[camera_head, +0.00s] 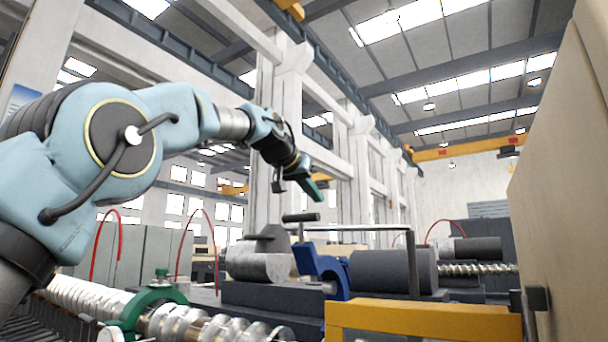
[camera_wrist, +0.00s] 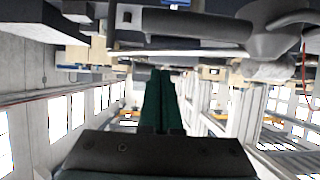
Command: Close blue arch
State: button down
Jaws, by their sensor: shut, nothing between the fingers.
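The blue arch (camera_head: 325,268) is in the middle of the head view, between a silver cylinder (camera_head: 258,262) and a dark grey cylinder (camera_head: 393,271). One end of it stands up at the left and its curved part runs to the right. I cannot tell how far it is swung open. My gripper (camera_head: 316,192) is in the air above it and slightly to the left, apart from it. Its green fingers are shut and empty. They also show together in the wrist view (camera_wrist: 163,100), where the arch is not clearly seen.
A green arch (camera_head: 150,306) sits around a silver screw shaft (camera_head: 85,295) at the lower left. A yellow bar (camera_head: 425,320) stands in front, at the lower right. A beige panel (camera_head: 565,180) closes off the right side. A thin rail (camera_head: 355,228) runs behind the arch. Air around my gripper is free.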

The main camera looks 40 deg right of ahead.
jog(key=shift+s+a+f+b, duration=0.1)
jog(key=shift+a+f+b, duration=0.45)
jog(key=shift+f, duration=0.2)
jog(key=shift+s+a+f, duration=0.2)
jog(key=shift+a+f, duration=0.45)
jog(key=shift+f, duration=0.1)
jog(key=shift+a+f, duration=0.1)
